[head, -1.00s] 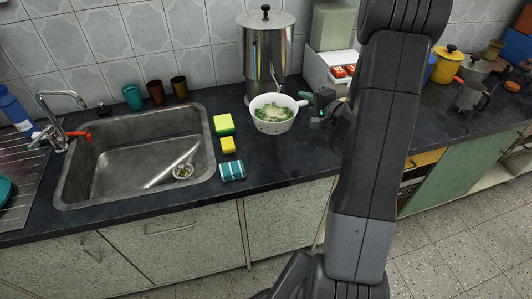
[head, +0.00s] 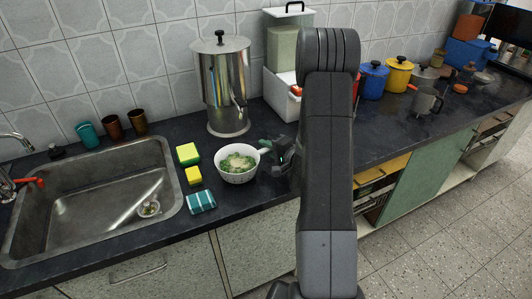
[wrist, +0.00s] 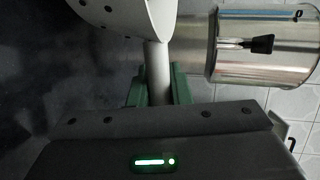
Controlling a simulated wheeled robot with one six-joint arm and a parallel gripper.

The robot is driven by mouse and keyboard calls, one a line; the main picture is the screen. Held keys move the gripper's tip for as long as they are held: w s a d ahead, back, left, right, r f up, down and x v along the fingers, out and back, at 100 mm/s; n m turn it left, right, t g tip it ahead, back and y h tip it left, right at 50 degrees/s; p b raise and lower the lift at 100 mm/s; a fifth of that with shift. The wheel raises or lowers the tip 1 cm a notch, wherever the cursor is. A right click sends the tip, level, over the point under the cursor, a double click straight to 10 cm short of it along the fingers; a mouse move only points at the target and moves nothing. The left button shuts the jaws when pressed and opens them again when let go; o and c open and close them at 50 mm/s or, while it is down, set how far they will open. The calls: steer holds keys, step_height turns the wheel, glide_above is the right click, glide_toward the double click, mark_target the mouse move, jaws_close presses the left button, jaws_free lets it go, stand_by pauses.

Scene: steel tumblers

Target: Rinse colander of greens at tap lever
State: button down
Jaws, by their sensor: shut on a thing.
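The white colander (head: 238,176) holds greens (head: 238,161) with some pale bits among them. It is upright over the dark counter, right of the sponges; I cannot tell whether it touches the counter. My gripper (head: 268,150) is shut on the colander's handle from the right. In the wrist view, the green fingers of my gripper (wrist: 158,88) close around the pale handle (wrist: 158,65), and part of the perforated colander (wrist: 115,14) shows at the top. The red tap lever (head: 30,183) is at the far left, beside the steel sink (head: 100,205). The tap (head: 14,142) is partly cut off.
A yellow-green sponge (head: 188,154), a smaller yellow sponge (head: 194,175) and a teal striped cloth (head: 201,202) lie between sink and colander. A steel dispenser (head: 224,85) stands behind the colander. Pots (head: 397,77) are further right.

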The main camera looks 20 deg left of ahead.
steer(key=shift+f, duration=1.05)
steer(key=shift+f, duration=0.15)
steer(key=c, duration=1.3)
jaws_free()
steer(key=shift+r, duration=0.35)
steer(key=v, duration=1.2)
steer(key=shift+f+b, duration=0.2)
steer(key=shift+b, duration=0.15)
steer(key=shift+c, duration=0.3)
